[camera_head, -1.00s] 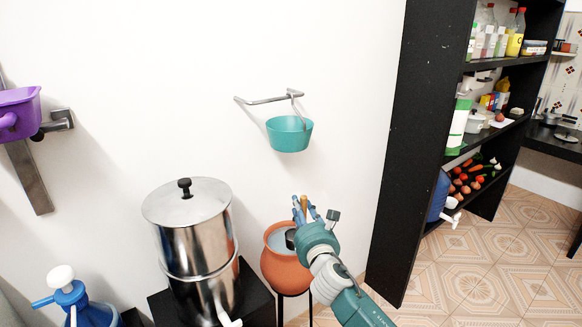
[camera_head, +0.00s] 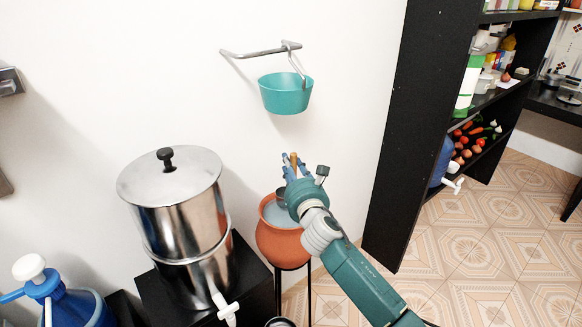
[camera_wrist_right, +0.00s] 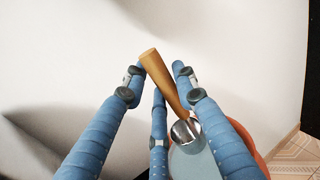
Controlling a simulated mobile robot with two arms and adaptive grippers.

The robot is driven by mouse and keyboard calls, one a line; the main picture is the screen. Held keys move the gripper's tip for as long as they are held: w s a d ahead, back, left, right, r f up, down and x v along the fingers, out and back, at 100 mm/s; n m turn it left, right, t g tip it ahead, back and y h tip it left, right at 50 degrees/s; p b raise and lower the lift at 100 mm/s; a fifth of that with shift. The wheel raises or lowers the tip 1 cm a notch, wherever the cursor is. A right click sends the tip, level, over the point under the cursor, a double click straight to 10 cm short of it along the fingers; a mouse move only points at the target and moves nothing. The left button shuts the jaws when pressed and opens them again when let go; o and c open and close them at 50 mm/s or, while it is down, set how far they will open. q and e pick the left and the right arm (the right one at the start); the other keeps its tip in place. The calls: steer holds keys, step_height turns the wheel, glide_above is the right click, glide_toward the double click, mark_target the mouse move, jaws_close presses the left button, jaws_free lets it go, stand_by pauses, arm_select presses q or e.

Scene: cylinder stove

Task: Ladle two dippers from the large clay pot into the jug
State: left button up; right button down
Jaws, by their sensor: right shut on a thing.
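The orange clay pot (camera_head: 282,247) stands on a thin dark stand by the wall, with pale liquid inside. My right gripper (camera_head: 291,166) is over the pot's mouth, shut on the wooden handle of a dipper (camera_head: 294,160). In the right wrist view the handle (camera_wrist_right: 165,80) slants between the blue fingers, and the metal cup (camera_wrist_right: 185,131) is over the pale liquid (camera_wrist_right: 190,160). I cannot tell whether the cup is dipped or holds liquid. A round dark rim (camera_head: 280,322) is cut off at the bottom edge; I cannot tell whether it is the jug. My left gripper is not in view.
A steel lidded cylinder (camera_head: 178,200) with a white tap stands on a black stand left of the pot. A teal bucket (camera_head: 286,95) hangs from a wall bracket above. A black shelf (camera_head: 405,130) stands to the right. A blue bottle (camera_head: 70,305) is at lower left.

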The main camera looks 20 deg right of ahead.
steer(key=shift+s+f+b, duration=0.2)
steer(key=shift+f+b, duration=0.3)
steer(key=shift+f, duration=0.35)
step_height(320, 180, down, 7)
steer(key=b, duration=0.5)
steer(key=shift+w+r, duration=0.1)
steer(key=shift+r, duration=0.1)
step_height(320, 180, up, 11)
steer(key=p, duration=1.1)
steer(key=shift+f, duration=0.2)
stand_by(0.3)
stand_by(0.4)
